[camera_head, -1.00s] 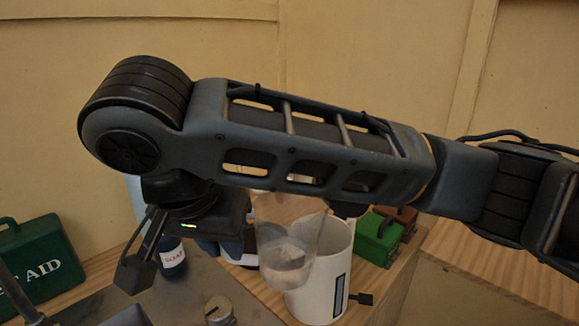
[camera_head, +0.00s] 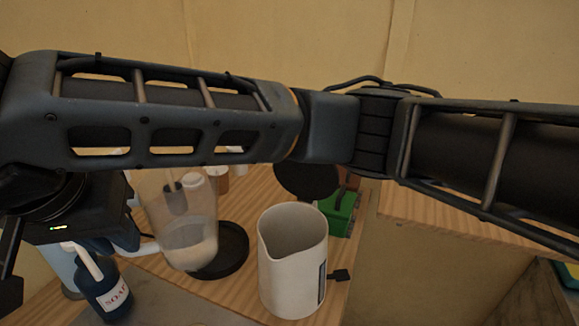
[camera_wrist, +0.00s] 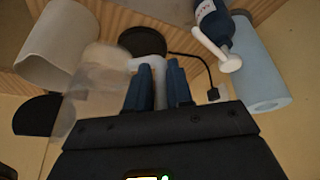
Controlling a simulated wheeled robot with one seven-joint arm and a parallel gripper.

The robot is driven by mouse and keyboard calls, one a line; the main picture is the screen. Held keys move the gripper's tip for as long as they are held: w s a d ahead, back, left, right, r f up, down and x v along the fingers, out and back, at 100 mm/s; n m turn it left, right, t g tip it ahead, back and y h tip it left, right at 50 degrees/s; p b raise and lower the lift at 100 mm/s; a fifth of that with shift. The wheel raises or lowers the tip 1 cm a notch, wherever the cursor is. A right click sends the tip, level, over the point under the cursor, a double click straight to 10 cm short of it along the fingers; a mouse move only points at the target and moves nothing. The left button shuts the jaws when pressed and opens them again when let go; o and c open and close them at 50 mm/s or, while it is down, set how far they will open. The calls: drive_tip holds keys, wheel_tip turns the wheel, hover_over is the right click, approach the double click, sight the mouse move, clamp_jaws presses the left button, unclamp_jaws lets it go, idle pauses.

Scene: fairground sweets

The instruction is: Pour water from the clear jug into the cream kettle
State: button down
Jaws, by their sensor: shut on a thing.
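The clear jug (camera_head: 180,215) hangs close to upright in the head view, with pale liquid low inside it. My gripper (camera_head: 128,242) is shut on its pale handle. In the wrist view, my dark blue fingers (camera_wrist: 156,88) close on the handle, with the jug (camera_wrist: 92,88) to their left. The cream kettle (camera_head: 290,262) stands open-topped on the wooden counter, to the right of the jug and apart from it in the head view. The kettle also shows in the wrist view (camera_wrist: 52,48).
A black round base (camera_head: 232,250) lies behind the jug. A soap bottle (camera_head: 104,290) stands at front left, near a pale blue roll (camera_wrist: 257,85). A green box (camera_head: 340,212) sits behind the kettle. The counter edge lies right of the kettle.

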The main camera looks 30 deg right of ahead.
drive_tip(key=r, duration=0.1)
drive_tip(key=m+t+y+b, duration=0.1)
drive_tip(key=m+y+b, duration=0.1)
drive_tip(key=y+b, duration=0.6)
approach(159, 189)
drive_tip(key=w+a+f, duration=0.2)
drive_tip(key=w+a, duration=0.1)
drive_tip(key=w+a+f, duration=0.1)
drive_tip(key=shift+w+a+f, duration=0.1)
drive_tip(key=shift+w+a, duration=0.05)
drive_tip(key=shift+a, duration=0.25)
drive_tip(key=shift+d+r+t+y+b, duration=0.15)
drive_tip(key=shift+d+r+y+b, duration=0.2)
drive_tip(key=shift+r, duration=0.2)
drive_tip(key=shift+d+r+t+y+b, duration=0.2)
drive_tip(key=shift+r+y+b, duration=0.15)
drive_tip(key=shift+r, duration=0.25)
drive_tip(key=shift+d+r+t+y+b, duration=0.15)
drive_tip(key=shift+d+r+y+b, duration=0.2)
drive_tip(key=shift+r, duration=0.35)
drive_tip(key=shift+s+d+r+m+y+b, duration=0.25)
drive_tip(key=shift+d+r+y+b, duration=0.25)
drive_tip(key=shift+y+b, duration=0.25)
drive_tip(key=shift+d+r+t+y+b, duration=0.4)
drive_tip(key=shift+d+r+b, duration=0.05)
drive_tip(key=shift+r+b, duration=0.2)
drive_tip(key=shift+s+d+r+m+y+b, duration=0.1)
drive_tip(key=shift+d+r+m+y+b, duration=0.2)
drive_tip(key=shift+y+b, duration=0.15)
